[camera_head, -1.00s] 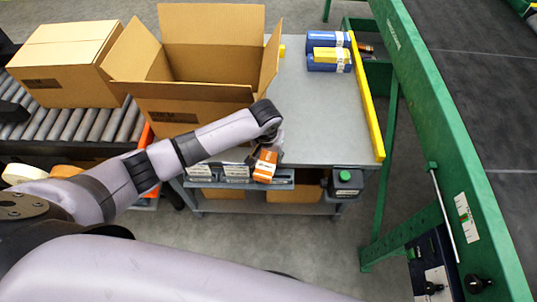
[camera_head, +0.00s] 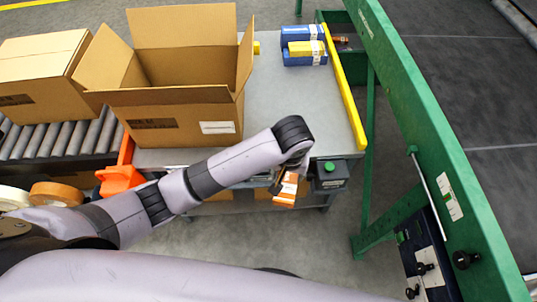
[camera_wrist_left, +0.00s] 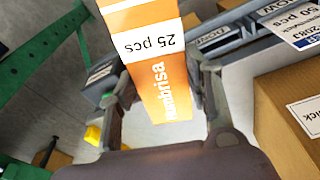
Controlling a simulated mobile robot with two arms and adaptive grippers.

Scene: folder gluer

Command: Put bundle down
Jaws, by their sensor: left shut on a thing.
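The bundle is an orange and white pack (camera_head: 287,190), also seen in the left wrist view (camera_wrist_left: 150,60), where its label reads "25 pcs". My left gripper (camera_head: 290,172) is shut on it; in the left wrist view its fingers (camera_wrist_left: 160,95) stand on either side of the pack. The bundle hangs at the front edge of the grey table (camera_head: 290,110), just left of the green-button box, and its lower end is outside the tabletop in the head view. My right gripper is out of view.
An open carton (camera_head: 185,120) stands on the table's left. Blue bundles with a yellow one (camera_head: 303,48) lie at the back right beside a yellow rail (camera_head: 343,90). The green-button box (camera_head: 330,175) is at the front corner. The green machine (camera_head: 430,130) is right. Mid-table is clear.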

